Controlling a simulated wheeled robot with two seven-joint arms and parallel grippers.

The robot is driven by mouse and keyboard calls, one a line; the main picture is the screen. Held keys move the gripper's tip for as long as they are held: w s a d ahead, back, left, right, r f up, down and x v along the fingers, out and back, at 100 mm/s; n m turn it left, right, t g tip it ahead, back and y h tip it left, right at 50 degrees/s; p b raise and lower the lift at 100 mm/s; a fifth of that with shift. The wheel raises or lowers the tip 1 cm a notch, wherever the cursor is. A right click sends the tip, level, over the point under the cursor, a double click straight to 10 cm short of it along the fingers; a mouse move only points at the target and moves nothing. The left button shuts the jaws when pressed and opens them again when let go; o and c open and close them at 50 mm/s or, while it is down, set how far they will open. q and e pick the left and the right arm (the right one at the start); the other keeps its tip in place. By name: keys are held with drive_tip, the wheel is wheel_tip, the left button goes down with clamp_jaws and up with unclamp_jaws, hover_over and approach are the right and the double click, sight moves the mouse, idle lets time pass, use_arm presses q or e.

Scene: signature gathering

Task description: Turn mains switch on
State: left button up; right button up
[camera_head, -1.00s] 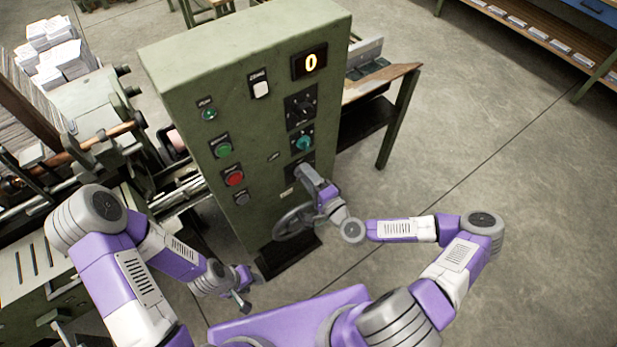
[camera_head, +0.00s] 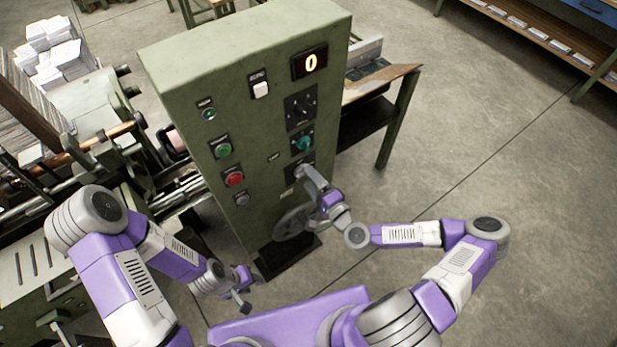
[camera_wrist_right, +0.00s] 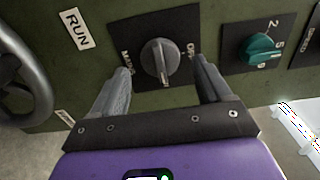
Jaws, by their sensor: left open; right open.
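The mains switch (camera_wrist_right: 158,60) is a grey rotary knob on a black square plate, seen in the right wrist view. Its pale pointer line runs roughly up and down in that picture. Small labels sit at the plate's left and right; they are partly hidden by the fingers. My right gripper (camera_wrist_right: 161,76) is open, with one finger on each side of the knob and a gap on both sides. In the head view my right gripper (camera_head: 304,174) covers most of the switch. My left gripper (camera_head: 242,300) is low, left of the cabinet's base, away from the switch.
The green control cabinet (camera_head: 215,90) carries a teal knob (camera_head: 303,143), a black dial (camera_head: 300,106), green and red buttons (camera_head: 233,179) and a display (camera_head: 310,62) reading 0. A handwheel (camera_wrist_right: 20,75) is beside the gripper. Open floor (camera_head: 480,150) lies to the right.

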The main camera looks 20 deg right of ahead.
use_arm(q)
drive_tip(key=shift+f, duration=0.1)
use_arm(e)
drive_tip(key=v, duration=0.6)
drive_tip(key=shift+a, duration=0.1)
